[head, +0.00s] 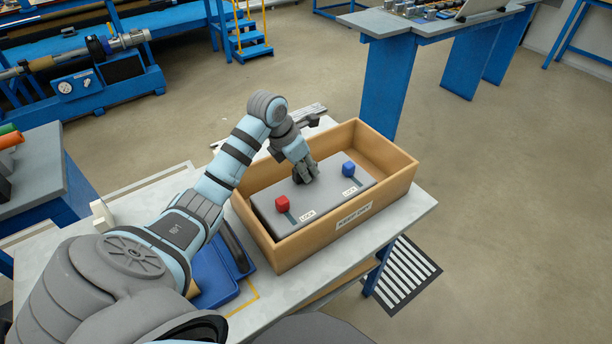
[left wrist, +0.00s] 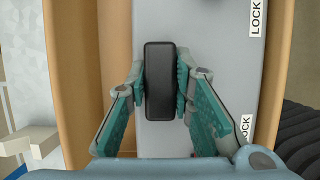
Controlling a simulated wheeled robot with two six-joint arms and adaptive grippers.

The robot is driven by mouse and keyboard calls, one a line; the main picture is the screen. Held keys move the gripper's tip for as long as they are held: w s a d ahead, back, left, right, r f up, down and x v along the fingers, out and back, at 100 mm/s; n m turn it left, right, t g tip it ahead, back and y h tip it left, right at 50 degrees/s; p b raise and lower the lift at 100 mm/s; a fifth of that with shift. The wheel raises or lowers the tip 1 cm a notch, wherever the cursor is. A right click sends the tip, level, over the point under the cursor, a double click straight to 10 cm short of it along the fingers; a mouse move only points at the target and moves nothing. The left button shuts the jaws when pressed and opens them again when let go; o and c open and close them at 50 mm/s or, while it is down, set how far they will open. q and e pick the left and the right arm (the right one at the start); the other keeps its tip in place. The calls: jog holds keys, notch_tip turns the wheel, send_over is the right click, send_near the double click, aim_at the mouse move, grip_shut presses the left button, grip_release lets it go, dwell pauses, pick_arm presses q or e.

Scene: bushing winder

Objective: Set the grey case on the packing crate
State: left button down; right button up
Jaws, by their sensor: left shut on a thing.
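My left gripper (head: 305,174) reaches down over the case. In the left wrist view its fingers (left wrist: 160,85) are shut on the case's black handle (left wrist: 160,60), beside the crate's wall (left wrist: 75,60). My right gripper is not in view.
The crate stands on a light grey table (head: 408,212). A blue tray (head: 215,275) lies left of the crate. Behind stands a blue-legged bench (head: 388,85); a striped floor grate (head: 400,275) lies at the lower right. The floor to the right is open.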

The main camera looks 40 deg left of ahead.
pick_arm(q)
jog(key=shift+f, duration=1.4)
jog(key=c, duration=1.4)
grip_release()
jog(key=shift+c, duration=0.2)
jog(key=shift+s, duration=0.1)
jog(key=p+v, duration=0.1)
jog(key=v, duration=1.1)
